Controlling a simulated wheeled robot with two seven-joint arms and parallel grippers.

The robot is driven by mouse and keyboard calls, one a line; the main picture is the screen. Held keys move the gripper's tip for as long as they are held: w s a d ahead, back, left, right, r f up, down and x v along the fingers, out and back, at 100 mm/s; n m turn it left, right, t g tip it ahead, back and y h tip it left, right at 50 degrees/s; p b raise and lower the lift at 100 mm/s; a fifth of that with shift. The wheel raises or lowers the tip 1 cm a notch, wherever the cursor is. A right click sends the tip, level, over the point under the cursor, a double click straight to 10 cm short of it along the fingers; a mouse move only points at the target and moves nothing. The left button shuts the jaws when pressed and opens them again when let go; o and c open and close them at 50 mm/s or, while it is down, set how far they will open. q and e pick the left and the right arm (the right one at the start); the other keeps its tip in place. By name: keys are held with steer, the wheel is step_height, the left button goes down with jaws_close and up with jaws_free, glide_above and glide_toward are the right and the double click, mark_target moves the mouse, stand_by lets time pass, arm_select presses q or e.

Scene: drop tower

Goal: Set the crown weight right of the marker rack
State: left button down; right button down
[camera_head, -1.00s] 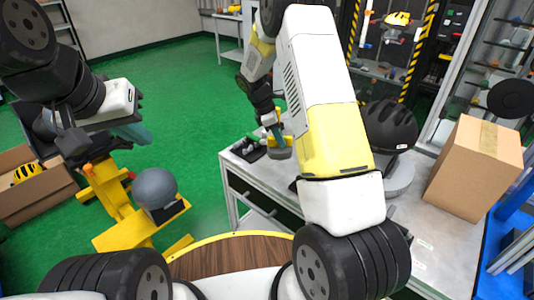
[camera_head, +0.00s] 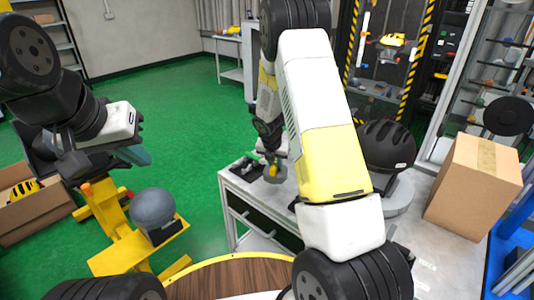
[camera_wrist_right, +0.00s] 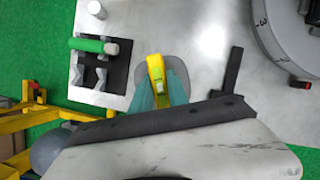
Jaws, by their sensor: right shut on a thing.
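The crown weight, a grey round disc (camera_wrist_right: 178,66) with a yellow handle, is held in my right gripper (camera_wrist_right: 158,92). The teal fingers are shut on its handle. In the head view, the weight (camera_head: 275,174) is at the left part of the grey table, partly behind my right arm. I cannot tell whether it touches the tabletop. The marker rack (camera_wrist_right: 88,84), black and grey with a green marker, stands to the left of the weight, with a gap between them. It also shows in the head view (camera_head: 243,167). My left gripper (camera_head: 135,153) hangs over the floor, away from the table; its jaw opening is unclear.
A dark bar (camera_wrist_right: 232,70) lies right of the weight, and a large round grey base (camera_wrist_right: 292,38) is farther right. A black helmet (camera_head: 388,147) and a cardboard box (camera_head: 472,185) stand on the table. A yellow stand with a grey ball (camera_head: 154,208) is left.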

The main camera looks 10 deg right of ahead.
steer(key=shift+f, duration=2.75)
steer(key=shift+f, duration=0.1)
steer(key=c, duration=1.3)
jaws_free()
